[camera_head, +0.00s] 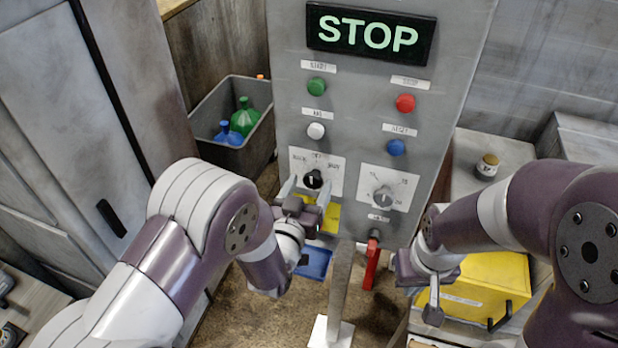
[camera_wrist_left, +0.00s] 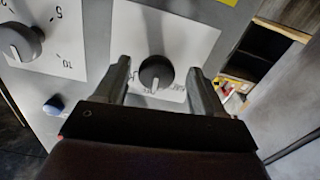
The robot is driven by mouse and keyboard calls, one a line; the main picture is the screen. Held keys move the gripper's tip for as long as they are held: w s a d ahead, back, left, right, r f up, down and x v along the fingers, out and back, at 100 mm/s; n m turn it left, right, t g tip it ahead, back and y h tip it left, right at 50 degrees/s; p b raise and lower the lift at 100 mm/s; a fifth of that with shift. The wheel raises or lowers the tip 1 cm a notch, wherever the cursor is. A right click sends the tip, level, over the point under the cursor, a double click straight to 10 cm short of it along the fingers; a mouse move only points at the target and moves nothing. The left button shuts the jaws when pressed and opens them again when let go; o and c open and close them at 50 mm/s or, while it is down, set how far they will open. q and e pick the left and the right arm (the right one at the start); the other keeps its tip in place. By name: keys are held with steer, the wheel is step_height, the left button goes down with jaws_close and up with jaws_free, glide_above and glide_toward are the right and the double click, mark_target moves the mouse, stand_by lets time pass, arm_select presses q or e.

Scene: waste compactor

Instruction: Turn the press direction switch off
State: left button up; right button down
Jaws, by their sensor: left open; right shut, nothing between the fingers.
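The press direction switch is a round black knob (camera_head: 313,180) on a white label plate on the grey control panel (camera_head: 345,130). It also shows in the left wrist view as a dark knob (camera_wrist_left: 156,73) with a pale pointer mark toward the printed labels; the exact setting is too small to tell. My left gripper (camera_head: 306,188) is open, with one finger on each side of the knob. In the left wrist view a gap shows between the knob and each finger (camera_wrist_left: 160,68). My right gripper (camera_head: 433,312) is shut and empty, low at the right, away from the panel.
A numbered grey dial (camera_head: 383,197) sits right of the switch. Green (camera_head: 316,87), red (camera_head: 405,103), white (camera_head: 316,131) and blue (camera_head: 396,147) buttons are above, under a lit STOP sign (camera_head: 371,35). A red lever (camera_head: 371,265) and a yellow bin (camera_head: 475,285) are below right.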

arm_select(q)
steer(key=shift+r, duration=0.15)
steer(key=shift+s+d+r, duration=0.1)
steer(key=shift+s+r, duration=0.05)
steer(key=shift+s, duration=0.25)
steer(key=shift+w, duration=0.2)
steer(key=c, duration=0.4)
steer(key=shift+w, duration=0.1)
steer(key=c, duration=0.7)
steer(key=shift+o, duration=0.2)
steer(key=shift+f+b, duration=0.3)
steer(key=shift+b, duration=0.25)
steer(key=shift+m, duration=0.5)
steer(key=shift+r, duration=0.2)
steer(key=o, duration=0.8)
steer(key=shift+o, duration=1.3)
arm_select(e)
steer(key=shift+s+f, duration=0.3)
steer(key=shift+s, duration=0.25)
